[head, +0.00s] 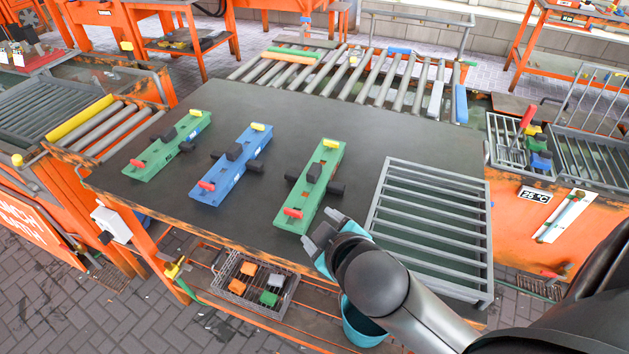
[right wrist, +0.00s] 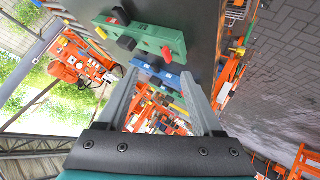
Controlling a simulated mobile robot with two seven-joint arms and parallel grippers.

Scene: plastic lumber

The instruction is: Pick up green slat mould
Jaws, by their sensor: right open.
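A green slat mould (head: 306,200) lies on the dark worktable, nearest my right gripper, with a yellow clamp at its far end, a red one at its near end and black knobs. It also shows in the right wrist view (right wrist: 150,41). A second green slat mould (head: 150,169) lies at the left of the table, and a blue mould (head: 224,182) lies between them. My right gripper (head: 324,228) is open and empty, just right of the near end of the right green mould and apart from it. My left gripper is not in view.
A grey slatted rack (head: 432,169) lies on the table's right side. Rollers (head: 340,75) run along the far edge. Below the near edge are a wire basket of coloured blocks (head: 232,286) and a teal bucket (head: 350,330). The back centre of the table is clear.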

